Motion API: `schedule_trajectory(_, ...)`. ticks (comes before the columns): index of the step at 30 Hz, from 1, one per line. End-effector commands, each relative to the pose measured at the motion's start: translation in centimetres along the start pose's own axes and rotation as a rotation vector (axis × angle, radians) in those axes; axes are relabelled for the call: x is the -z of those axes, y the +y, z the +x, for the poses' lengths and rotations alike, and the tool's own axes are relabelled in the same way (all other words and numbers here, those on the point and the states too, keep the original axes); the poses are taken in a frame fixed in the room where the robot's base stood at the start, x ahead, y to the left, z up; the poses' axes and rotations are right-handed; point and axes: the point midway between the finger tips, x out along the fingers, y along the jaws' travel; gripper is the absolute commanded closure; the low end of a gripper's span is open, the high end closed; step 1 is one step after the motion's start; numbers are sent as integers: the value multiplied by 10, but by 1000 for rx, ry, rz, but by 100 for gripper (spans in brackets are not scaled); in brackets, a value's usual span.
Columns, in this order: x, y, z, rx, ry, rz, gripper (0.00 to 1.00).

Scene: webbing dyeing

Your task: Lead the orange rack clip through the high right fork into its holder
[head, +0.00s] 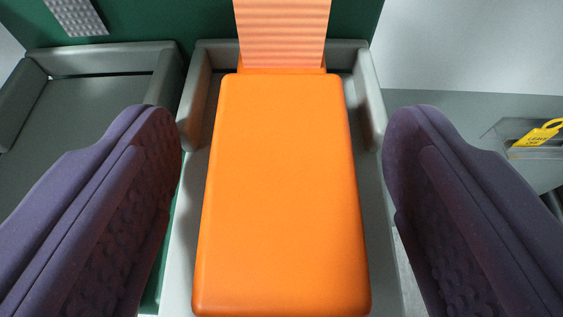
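The orange rack clip (281,190) lies in the middle of the head view, a smooth block with a ridged, paler orange part (283,35) at its far end. It sits between the raised side walls of a grey holder (370,95). My gripper (283,140) is open, with one purple finger on each side of the clip. A gap shows between each finger and the clip, so neither appears to touch it. The clip's near end runs close to the bottom of the picture. I cannot make out the high right fork.
A similar grey holder (100,95), empty where visible, stands at the left. A green panel (150,20) is behind, with a grey textured patch (75,17) at upper left. At the right, a yellow tag (537,134) with lettering lies at a grey recess.

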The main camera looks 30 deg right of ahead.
Motion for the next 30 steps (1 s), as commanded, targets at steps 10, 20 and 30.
schedule_trajectory(10,0,0,-19,1,2,1,28)
schedule_trajectory(20,0,0,-72,1,0,0,28)
schedule_trajectory(30,-51,-26,-74,165,-3,-57,28)
